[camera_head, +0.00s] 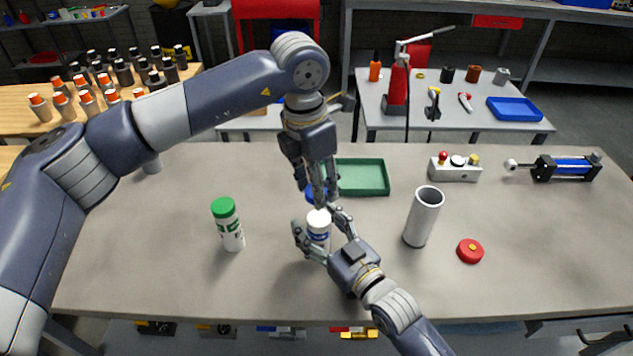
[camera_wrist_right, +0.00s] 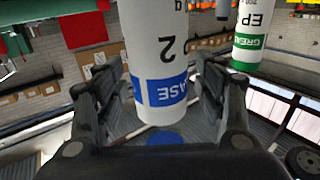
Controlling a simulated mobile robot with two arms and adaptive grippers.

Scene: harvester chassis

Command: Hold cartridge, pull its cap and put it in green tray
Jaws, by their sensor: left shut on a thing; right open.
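The white cartridge (camera_head: 319,224) with a blue band stands upright at the middle of the table; it also shows large in the right wrist view (camera_wrist_right: 160,50). My left gripper (camera_head: 318,198) points down above it, shut on the blue cap (camera_head: 310,195). The cap is just above the cartridge's white top; the fingers hide part of it, and I cannot tell how wide the gap is. My right gripper (camera_head: 316,220) is open, with its fingers on both sides of the cartridge. The empty green tray (camera_head: 362,177) lies just behind, to the right.
A green-capped cartridge (camera_head: 229,226) stands at left. A grey tube (camera_head: 423,216), a red disc (camera_head: 470,251), a button box (camera_head: 455,168) and a blue hydraulic cylinder (camera_head: 565,168) are at right. The table's front edge is close to my right arm. The table's left part is mostly clear.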

